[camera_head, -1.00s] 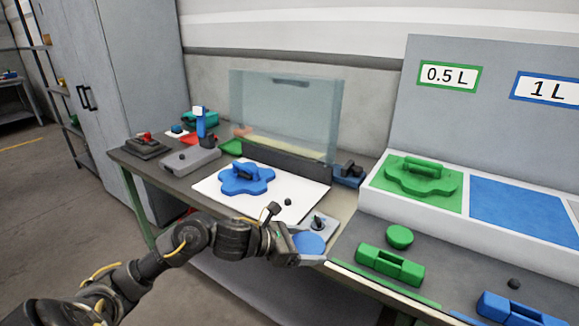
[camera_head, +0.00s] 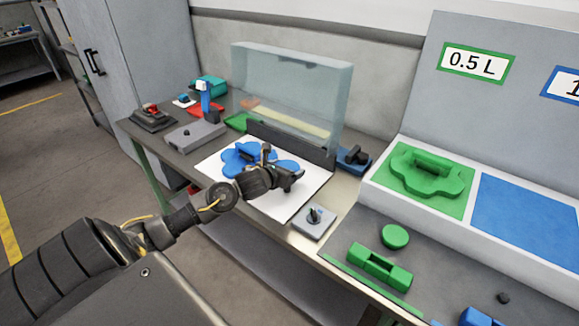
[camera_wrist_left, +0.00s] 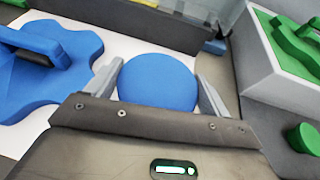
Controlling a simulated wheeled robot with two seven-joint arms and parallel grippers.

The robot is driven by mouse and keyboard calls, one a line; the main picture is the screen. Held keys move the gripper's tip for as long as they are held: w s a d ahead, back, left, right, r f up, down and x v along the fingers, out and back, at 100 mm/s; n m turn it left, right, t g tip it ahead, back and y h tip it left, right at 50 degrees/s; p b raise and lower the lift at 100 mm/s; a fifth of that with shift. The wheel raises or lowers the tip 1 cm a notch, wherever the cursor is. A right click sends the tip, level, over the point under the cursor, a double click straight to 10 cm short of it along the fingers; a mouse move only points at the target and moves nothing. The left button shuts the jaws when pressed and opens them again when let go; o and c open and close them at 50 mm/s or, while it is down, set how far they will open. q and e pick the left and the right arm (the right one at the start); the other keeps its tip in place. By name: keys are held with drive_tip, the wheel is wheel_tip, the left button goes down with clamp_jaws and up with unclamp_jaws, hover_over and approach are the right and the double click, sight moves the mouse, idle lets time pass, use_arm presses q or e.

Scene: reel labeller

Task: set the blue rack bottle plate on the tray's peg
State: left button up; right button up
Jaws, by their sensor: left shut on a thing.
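The blue bottle plate, a round disc (camera_wrist_left: 158,83), is between the two fingers of my left gripper (camera_wrist_left: 157,92) in the left wrist view. In the head view my left gripper (camera_head: 293,178) is above the white tray (camera_head: 290,205), shut on the disc and mostly hiding it. The tray's peg is hidden behind the gripper and the disc. A blue lobed plate with a handle (camera_head: 236,160) lies on the tray, left of the gripper; it also shows at the left of the wrist view (camera_wrist_left: 40,70). My right gripper is not in view.
A clear guard (camera_head: 290,95) stands behind the tray. A grey switch box (camera_head: 314,222) sits at its front right. A rack with a green lobed plate (camera_head: 428,172) and an empty blue field (camera_head: 525,215) stands right. A green disc (camera_head: 395,237) and green block (camera_head: 380,266) lie before it.

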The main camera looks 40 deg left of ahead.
use_arm(q)
wheel_tip(320, 180, down, 4)
drive_tip(key=shift+r+b, duration=0.25)
drive_tip(key=shift+b, duration=0.9)
drive_tip(key=shift+w+f+b, duration=0.1)
drive_tip(key=shift+f+b, duration=0.65)
drive_tip(key=shift+f, duration=0.25)
drive_tip(key=shift+b, duration=0.3)
drive_tip(key=shift+f+b, duration=0.6)
drive_tip(key=shift+b, duration=0.05)
drive_tip(key=o, duration=0.6)
drive_tip(key=shift+c, duration=0.2)
drive_tip(key=shift+o, duration=0.9)
